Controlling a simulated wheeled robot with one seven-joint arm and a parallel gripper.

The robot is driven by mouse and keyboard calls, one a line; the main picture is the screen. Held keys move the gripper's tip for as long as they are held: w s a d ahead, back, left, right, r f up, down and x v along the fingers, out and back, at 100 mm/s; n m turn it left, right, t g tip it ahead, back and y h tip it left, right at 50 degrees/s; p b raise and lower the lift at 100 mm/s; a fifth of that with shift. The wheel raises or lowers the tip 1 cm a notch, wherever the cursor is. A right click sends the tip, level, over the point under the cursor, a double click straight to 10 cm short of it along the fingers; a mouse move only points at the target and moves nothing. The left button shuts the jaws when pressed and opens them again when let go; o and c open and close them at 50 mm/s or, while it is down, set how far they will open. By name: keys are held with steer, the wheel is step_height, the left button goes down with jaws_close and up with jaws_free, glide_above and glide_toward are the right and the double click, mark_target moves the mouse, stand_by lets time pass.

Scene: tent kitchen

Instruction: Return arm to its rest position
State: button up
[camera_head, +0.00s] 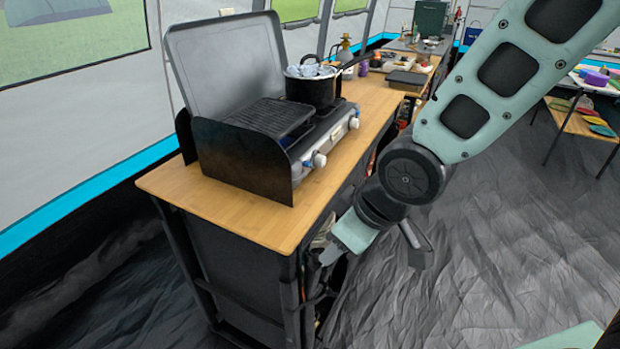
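My arm (497,82) comes down from the upper right and bends at a dark round joint. My gripper (375,256) hangs below that joint, beside the right front side of the wooden-topped counter (235,216) and lower than its top. Its two fingers stand apart with grey floor showing between them, so it is open. I see nothing held in it. The left finger overlaps the counter's side in the picture; I cannot tell whether they touch.
A camping stove (325,138) with raised lid (225,62) and a black pot (311,88) stands on the counter. Shelves with items lie under it. A low table (580,122) stands at the right. The grey floor (480,240) right of my gripper is clear.

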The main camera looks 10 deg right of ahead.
steer(key=s+d+r+g+h+p, duration=0.1)
steer(key=s+r+g, duration=0.3)
steer(key=s, duration=0.9)
step_height(320, 180, up, 2)
steer(key=shift+d+r+m+h, duration=0.15)
steer(key=shift+m+h, duration=0.25)
steer(key=shift+h, duration=0.3)
